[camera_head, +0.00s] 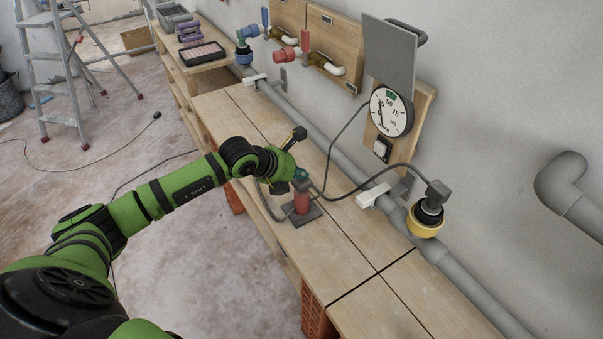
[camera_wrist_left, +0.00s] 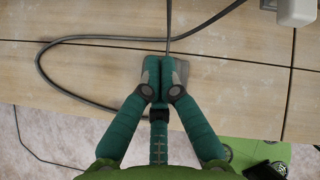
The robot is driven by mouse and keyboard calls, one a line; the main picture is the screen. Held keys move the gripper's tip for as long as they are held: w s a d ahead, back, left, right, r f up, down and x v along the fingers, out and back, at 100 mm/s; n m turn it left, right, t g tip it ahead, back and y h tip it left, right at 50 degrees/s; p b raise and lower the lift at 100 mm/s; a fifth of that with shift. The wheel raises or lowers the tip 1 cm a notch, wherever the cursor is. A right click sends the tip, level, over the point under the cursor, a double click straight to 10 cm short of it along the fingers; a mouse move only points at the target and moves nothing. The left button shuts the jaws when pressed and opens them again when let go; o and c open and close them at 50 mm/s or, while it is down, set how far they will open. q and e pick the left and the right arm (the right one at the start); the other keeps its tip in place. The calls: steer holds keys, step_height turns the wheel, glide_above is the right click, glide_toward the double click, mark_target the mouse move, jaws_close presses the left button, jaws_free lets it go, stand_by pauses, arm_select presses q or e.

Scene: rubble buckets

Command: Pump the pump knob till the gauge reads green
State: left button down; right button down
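The pump has a red body (camera_head: 302,203) on a dark square base plate (camera_head: 303,215) on the wooden bench. My left gripper (camera_head: 301,175), with teal fingers, is right at the pump's top. In the left wrist view the left gripper's fingertips (camera_wrist_left: 160,78) are together. No knob shows between them; it is hidden by the fingers, and I cannot tell whether they touch it. The round white gauge (camera_head: 390,112) hangs on a wall board and has a green patch at its top. A dark needle seems to lie left of the green, but it is small. My right gripper is out of view.
A wooden bench (camera_head: 345,240) runs along the wall. Grey cables loop beside the pump. A grey pipe (camera_head: 300,118) runs behind it, with a yellow-ringed fitting (camera_head: 425,220) to the right. A ladder (camera_head: 65,70) stands at far left. The bench's right end is mostly clear.

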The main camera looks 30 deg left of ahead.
mark_target(299, 181)
arm_select(q)
steer(key=shift+s+f+b, duration=0.1)
steer(key=shift+f+b, duration=0.25)
steer(key=shift+f, duration=0.25)
steer(key=shift+r, duration=0.15)
stand_by(0.3)
steer(key=shift+r+p, duration=1.45)
steer(key=shift+r, duration=0.7)
step_height(299, 181, up, 5)
steer(key=p, duration=0.3)
stand_by(2.7)
